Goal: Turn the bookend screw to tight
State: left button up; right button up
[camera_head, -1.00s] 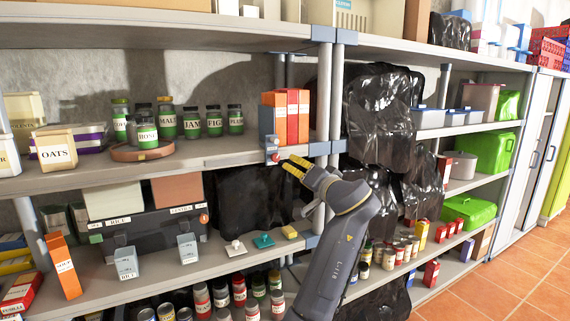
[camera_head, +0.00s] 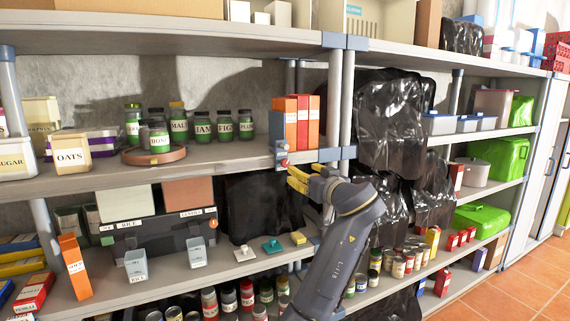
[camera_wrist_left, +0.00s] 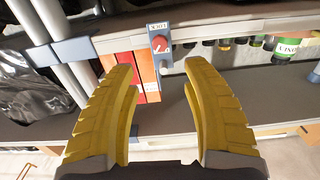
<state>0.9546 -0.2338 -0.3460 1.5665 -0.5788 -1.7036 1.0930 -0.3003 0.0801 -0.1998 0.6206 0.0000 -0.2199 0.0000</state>
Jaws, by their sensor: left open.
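The bookend (camera_head: 281,150) is a grey-blue upright piece at the shelf's front edge, beside a row of orange and red books (camera_head: 296,122). Its red screw knob (camera_head: 284,163) faces outward. My left gripper (camera_head: 291,178) has yellow fingers and is just below and right of the knob in the head view. In the wrist view the left gripper (camera_wrist_left: 157,68) is open and empty, apart from the knob. My right gripper is not seen.
A shelf post (camera_head: 334,100) with blue-grey joints stands right of the books. Labelled jars (camera_head: 203,127) stand left on the same shelf. Black plastic sheeting (camera_head: 390,120) hangs behind at right. Small blocks (camera_head: 271,246) and cans (camera_head: 398,267) sit on the lower shelf.

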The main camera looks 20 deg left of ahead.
aim_at(286, 163)
pick_arm(q)
jog(key=x, duration=1.3)
grip_shut()
